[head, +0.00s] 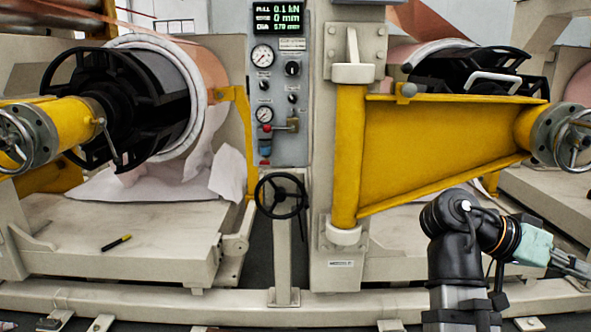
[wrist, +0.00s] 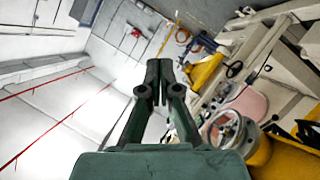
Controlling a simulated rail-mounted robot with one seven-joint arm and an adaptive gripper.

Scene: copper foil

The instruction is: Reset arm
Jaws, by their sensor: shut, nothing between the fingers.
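My arm stands at the lower right of the head view, bent over to the right. My gripper itself lies at or past the right edge there, so its fingertips do not show in that view. In the wrist view my gripper (wrist: 158,72) is dark green, with its fingers together and nothing between them. It points toward the far wall and floor, clear of the machines.
A yellow swing bracket (head: 440,140) with a handwheel (head: 574,140) is close behind my arm. A copper foil roll (head: 205,75) sits at left. A black handwheel (head: 281,196) stands mid-frame. A marker-like tool (head: 116,243) lies on the left machine bed.

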